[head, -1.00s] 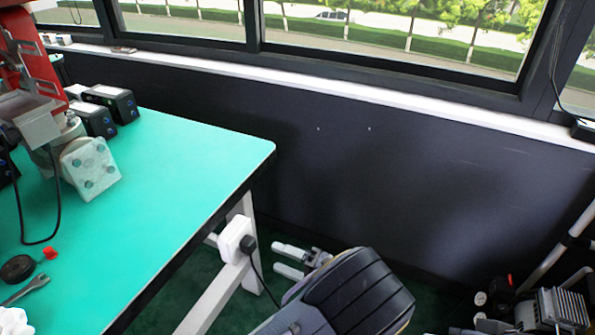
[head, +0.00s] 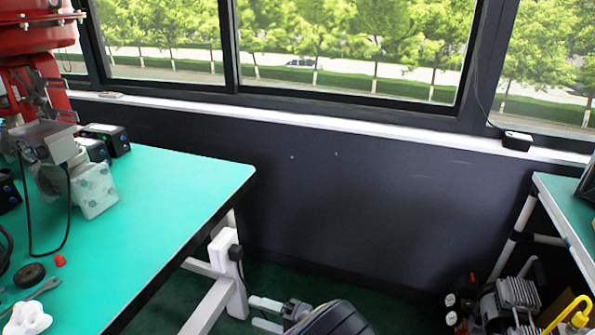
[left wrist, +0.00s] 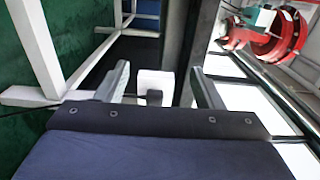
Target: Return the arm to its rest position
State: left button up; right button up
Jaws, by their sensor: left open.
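My left gripper (head: 263,314) is low in the head view, at the bottom edge, to the right of the green table's leg. Its two pale fingers are apart, with nothing between them. In the left wrist view the left gripper (left wrist: 160,78) also shows open, its fingers on either side of a white box (left wrist: 155,83) in the background. Much of my left arm is cut off by the bottom of the head view. My right gripper is in neither view.
The green table (head: 165,195) holds a red valve assembly (head: 35,30) and dark boxes (head: 108,138). The white socket box (head: 222,248) is on its leg. A dark wall with windows stands behind. A compressor (head: 508,300) and second table (head: 570,215) are at right.

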pick_arm(q)
jog(key=s+a+r+n+g+h, duration=0.2)
jog(key=s+a+n+g+h, duration=0.1)
jog(key=s+a+g+h, duration=0.85)
jog(key=s+a+r+n+t+h, duration=0.2)
jog(key=s+r+n+t+h, duration=0.1)
jog(key=s+r+t+h, duration=0.55)
notch_tip(320, 180, up, 22)
jog(key=t+p, duration=0.2)
jog(key=p, duration=2.1)
jog(key=shift+r+h, duration=0.15)
jog(key=shift+h, duration=0.25)
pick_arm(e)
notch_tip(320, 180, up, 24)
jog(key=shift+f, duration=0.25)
pick_arm(q)
jog(key=shift+s+d, duration=0.1)
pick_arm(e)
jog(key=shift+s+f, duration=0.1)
